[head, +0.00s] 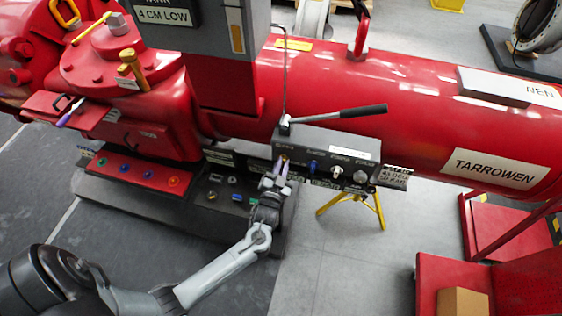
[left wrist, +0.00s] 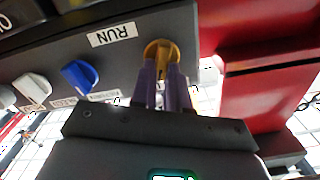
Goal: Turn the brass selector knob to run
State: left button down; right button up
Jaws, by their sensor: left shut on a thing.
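The brass selector knob (left wrist: 161,51) is at the left end of the grey control panel (head: 325,150). It also shows small in the head view (head: 284,158). My left gripper (head: 281,170) reaches up to it from below, and its two purple fingers (left wrist: 163,88) are shut on the knob. The fingers cover part of the knob, so its pointing direction is hard to tell. A white RUN label (left wrist: 113,36) shows upside down in the left wrist view, to the upper left of the knob. My right gripper is in neither view.
On the same panel are a blue knob (left wrist: 80,75) and a white knob (left wrist: 32,87). A black-handled lever (head: 345,113) rises over the panel. A yellow stand (head: 353,203) is below it. Grey floor lies open in front.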

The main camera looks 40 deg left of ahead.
pick_arm(q)
jog(key=m+p, duration=0.1)
jog(key=m, duration=0.2)
jog(key=shift+w+d+r+p, duration=0.1)
jog(key=shift+p, duration=0.3)
jog(key=shift+d+f+m+p, duration=0.15)
jog(key=shift+m+p, duration=0.6)
jog(key=shift+m, duration=0.9)
jog(key=shift+f+m+p, duration=0.2)
jog(key=shift+m+p, duration=0.6)
jog(key=shift+m, duration=0.8)
jog(key=shift+d+f+m+p, duration=0.15)
jog(key=shift+m+p, duration=0.6)
jog(key=shift+m, duration=0.9)
jog(key=shift+a, duration=0.1)
jog(key=c, duration=1.1)
grip_release()
jog(key=shift+f, duration=0.1)
jog(key=v, duration=1)
jog(key=shift+s, duration=0.35)
